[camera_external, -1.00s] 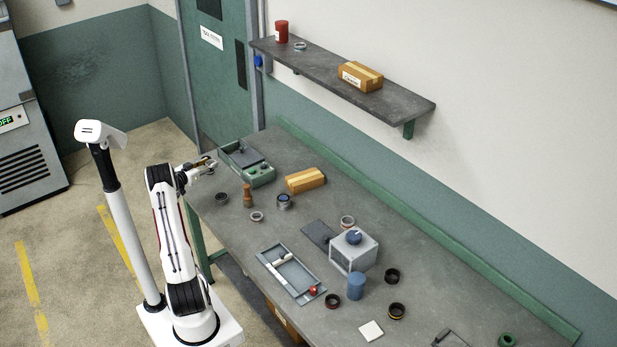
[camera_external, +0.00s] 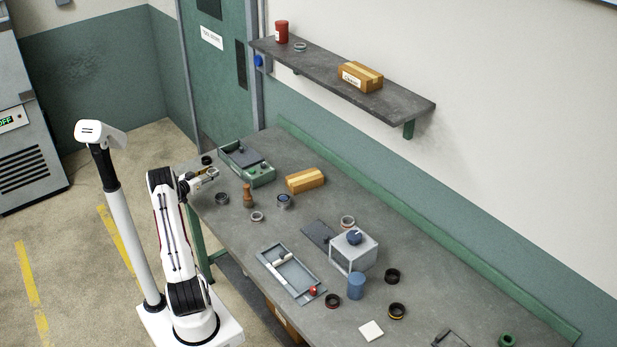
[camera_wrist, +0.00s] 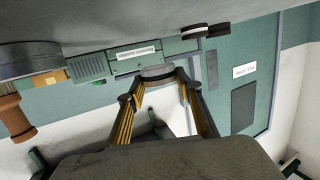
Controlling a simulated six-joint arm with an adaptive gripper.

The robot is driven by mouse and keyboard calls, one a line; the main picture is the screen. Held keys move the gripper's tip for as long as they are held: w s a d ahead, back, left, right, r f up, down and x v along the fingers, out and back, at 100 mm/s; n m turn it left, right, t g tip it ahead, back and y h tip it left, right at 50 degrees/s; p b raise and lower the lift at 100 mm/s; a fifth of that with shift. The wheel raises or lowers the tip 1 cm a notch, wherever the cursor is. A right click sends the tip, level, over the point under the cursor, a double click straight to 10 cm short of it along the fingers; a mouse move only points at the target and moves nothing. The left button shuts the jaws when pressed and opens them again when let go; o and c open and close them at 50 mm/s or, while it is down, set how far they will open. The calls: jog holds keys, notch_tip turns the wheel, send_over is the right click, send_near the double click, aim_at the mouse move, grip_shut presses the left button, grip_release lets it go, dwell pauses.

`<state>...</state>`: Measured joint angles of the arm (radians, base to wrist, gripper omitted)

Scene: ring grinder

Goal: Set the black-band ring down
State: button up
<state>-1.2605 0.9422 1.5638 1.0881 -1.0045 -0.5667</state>
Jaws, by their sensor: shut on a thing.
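My gripper (camera_external: 213,172) is over the far left end of the bench, in front of the green box. In the wrist view its fingers (camera_wrist: 158,80) are shut on a grey ring (camera_wrist: 157,72). Its band colour is hard to make out, and the fingers partly cover it. The held ring appears clear of the bench top, which fills the top of the inverted wrist view. A dark ring (camera_external: 207,160) stands on the bench just behind my gripper. The wrist view shows a ring with black and white bands (camera_wrist: 194,30) and a dark piece (camera_wrist: 219,29) beside it.
A green box (camera_external: 250,168) stands right of my gripper. A dark ring (camera_external: 222,198), a brown wooden piece (camera_external: 248,196) and a pale ring (camera_external: 257,216) are nearer. A cardboard box (camera_external: 305,180) lies farther right. A grey tray (camera_external: 290,273) is at the front.

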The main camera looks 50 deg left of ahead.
aim_at(212, 185)
jog(key=shift+f, duration=0.1)
jog(key=shift+f, duration=2.15)
jog(key=shift+f, duration=0.2)
jog(key=o, duration=1.2)
jog(key=shift+r+v, duration=0.2)
jog(key=shift+v, duration=1.75)
jog(key=shift+r+v, duration=0.15)
jog(key=shift+v, duration=1.75)
